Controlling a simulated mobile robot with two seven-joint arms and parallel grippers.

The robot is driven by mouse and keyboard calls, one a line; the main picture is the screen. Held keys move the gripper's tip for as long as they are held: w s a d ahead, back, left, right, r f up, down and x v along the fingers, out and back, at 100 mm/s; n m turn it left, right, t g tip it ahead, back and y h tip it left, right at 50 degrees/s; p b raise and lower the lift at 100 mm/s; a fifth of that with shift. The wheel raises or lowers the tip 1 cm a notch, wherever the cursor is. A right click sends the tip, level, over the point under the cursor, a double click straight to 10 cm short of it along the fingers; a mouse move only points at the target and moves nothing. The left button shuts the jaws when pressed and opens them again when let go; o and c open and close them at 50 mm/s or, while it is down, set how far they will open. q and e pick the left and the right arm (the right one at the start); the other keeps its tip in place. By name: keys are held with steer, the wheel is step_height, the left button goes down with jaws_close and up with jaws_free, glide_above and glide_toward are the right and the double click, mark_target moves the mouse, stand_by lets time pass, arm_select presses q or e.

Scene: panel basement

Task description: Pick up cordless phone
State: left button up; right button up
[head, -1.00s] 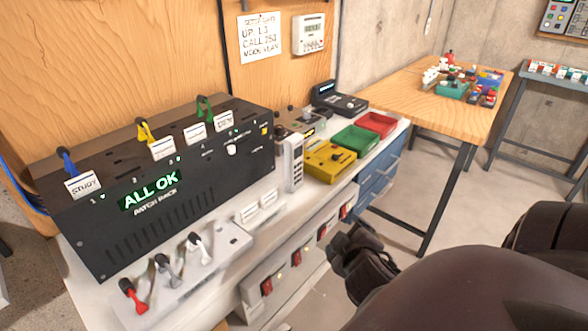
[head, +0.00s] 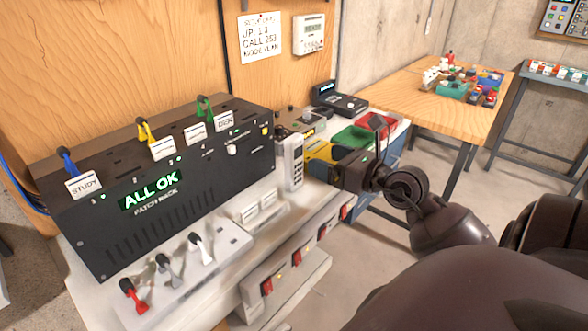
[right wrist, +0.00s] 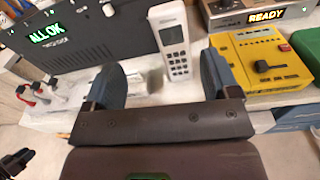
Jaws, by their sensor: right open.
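The white cordless phone (head: 292,162) stands upright on the white bench, at the right end of the black patch rack. It also shows in the right wrist view (right wrist: 172,40), with its dark keypad facing me. My right gripper (head: 328,164) is at the bench's front edge, just right of the phone. In the right wrist view its two fingers (right wrist: 162,76) are wide apart, with the phone beyond and between them and nothing held. In the head view the gripper hides part of the yellow box. My left gripper does not show in the head view.
The black patch rack (head: 165,185) stands left of the phone. The yellow box (right wrist: 262,62) is close to the right finger. Green (head: 352,137) and red (head: 378,124) trays lie farther right. Levers (head: 165,265) stand at the front left. A dark part (right wrist: 15,164) is unclear.

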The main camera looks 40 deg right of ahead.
mark_target(299, 151)
steer(key=shift+n+g+h, duration=0.3)
steer(key=shift+g, duration=0.1)
steer(key=w, duration=0.1)
steer(key=w+f, duration=0.1)
steer(key=w, duration=0.3)
steer(key=shift+w+d+f, duration=0.1)
steer(key=shift+d+f, duration=0.1)
steer(key=shift+d, duration=0.2)
steer(key=shift+w+a+f, duration=0.15)
steer(key=shift+w+f, duration=0.05)
steer(key=shift+w, duration=0.7)
steer(key=shift+w+a+f, duration=0.1)
steer(key=shift+w+f, duration=0.05)
steer(key=shift+w, duration=0.75)
steer(key=shift+w+a+f, duration=0.15)
steer(key=shift+w+f, duration=0.05)
steer(key=shift+w, duration=0.7)
steer(key=c, duration=1.4)
steer(key=shift+o, duration=0.2)
steer(key=shift+r, duration=0.1)
